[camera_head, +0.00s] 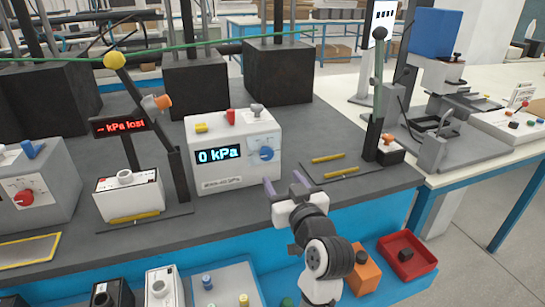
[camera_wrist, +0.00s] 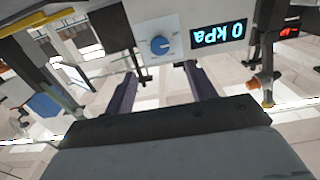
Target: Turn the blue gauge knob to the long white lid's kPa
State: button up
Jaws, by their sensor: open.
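The blue gauge knob (camera_head: 266,154) is on the right of the front face of a white gauge box (camera_head: 232,178). The box's lit display (camera_head: 217,155) reads "0 kPa". In the wrist view, which is upside down, the blue knob (camera_wrist: 160,46) shows beyond the fingertips, left of the display (camera_wrist: 218,34). My gripper (camera_head: 286,184) is open and empty, in front of the box and a little below the knob, apart from it. In the wrist view its two fingers (camera_wrist: 160,74) are spread. I cannot pick out a long white lid.
An orange box (camera_head: 362,272) and red tray (camera_head: 407,258) sit on the lower blue shelf.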

aim_at(267, 156)
jog(key=p+x, duration=0.2)
jog(key=x, duration=0.9)
jog(key=c, duration=1)
jog(key=shift+m, duration=0.4)
jog(key=m+p, duration=0.2)
jog(key=m, duration=0.3)
jog(key=shift+m, duration=0.3)
jog(key=m+p, duration=0.3)
jog(key=m, duration=0.2)
jog(key=shift+f+m, duration=0.1)
jog(key=shift+m, duration=0.2)
